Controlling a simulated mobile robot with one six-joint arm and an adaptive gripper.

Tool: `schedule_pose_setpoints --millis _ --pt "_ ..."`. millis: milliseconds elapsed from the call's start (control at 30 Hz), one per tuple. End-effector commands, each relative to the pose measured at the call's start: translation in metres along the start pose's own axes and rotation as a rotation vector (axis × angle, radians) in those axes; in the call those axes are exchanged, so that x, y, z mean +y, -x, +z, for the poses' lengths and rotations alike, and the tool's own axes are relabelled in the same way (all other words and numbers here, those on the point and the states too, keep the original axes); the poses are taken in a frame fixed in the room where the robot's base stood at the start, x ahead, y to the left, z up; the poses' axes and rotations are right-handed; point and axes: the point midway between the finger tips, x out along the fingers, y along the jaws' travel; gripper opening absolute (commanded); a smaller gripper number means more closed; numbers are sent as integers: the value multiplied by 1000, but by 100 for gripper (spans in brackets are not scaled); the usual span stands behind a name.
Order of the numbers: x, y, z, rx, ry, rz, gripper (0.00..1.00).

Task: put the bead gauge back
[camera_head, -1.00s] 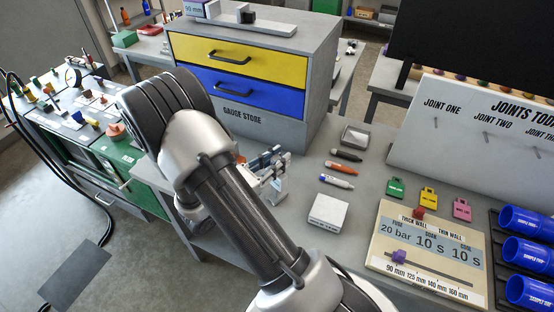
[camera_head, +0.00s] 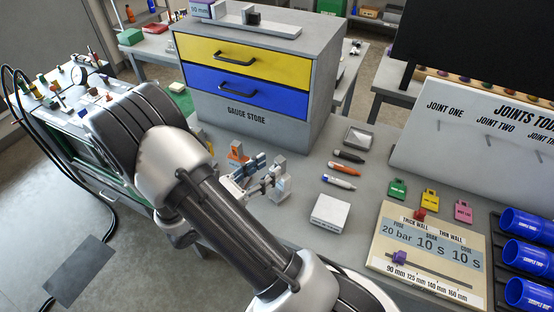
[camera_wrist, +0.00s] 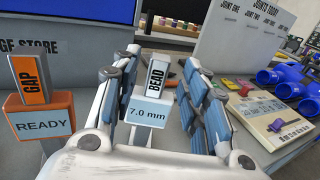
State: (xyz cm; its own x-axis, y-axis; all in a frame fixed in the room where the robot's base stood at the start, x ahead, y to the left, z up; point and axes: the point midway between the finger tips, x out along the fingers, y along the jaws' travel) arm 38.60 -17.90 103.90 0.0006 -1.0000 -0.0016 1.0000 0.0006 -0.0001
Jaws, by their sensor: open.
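The bead gauge (camera_wrist: 150,108), a pale block with a "7.0 mm" label and an upright grey handle marked "BEAD", stands on the bench in the wrist view. My gripper (camera_wrist: 153,95) is open, with one blue-padded finger on each side of the gauge and visible gaps between. In the head view my gripper (camera_head: 255,178) is low over the bench in front of the gauge store (camera_head: 241,113), and the pale gauge (camera_head: 281,182) is partly covered by the fingers. The store's yellow drawer (camera_head: 265,63) and blue drawer (camera_head: 262,92) are shut.
An orange gap gauge (camera_wrist: 39,115) labelled "READY" stands just left of my gripper. A white box (camera_head: 329,211), several markers (camera_head: 344,168) and a settings board (camera_head: 390,232) lie to the right. Blue sample pipes (camera_head: 530,222) are at the far right.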

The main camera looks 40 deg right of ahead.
Motion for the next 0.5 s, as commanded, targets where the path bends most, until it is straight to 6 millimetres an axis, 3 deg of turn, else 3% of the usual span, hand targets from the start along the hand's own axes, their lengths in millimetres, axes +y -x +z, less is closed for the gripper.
schedule_pose_setpoints --millis 200,367,500 --pt "1 43 1 1 0 4 41" --pt "0 58 0 2 -1 -1 41" --pt "-7 59 13 42 -48 -52 41"
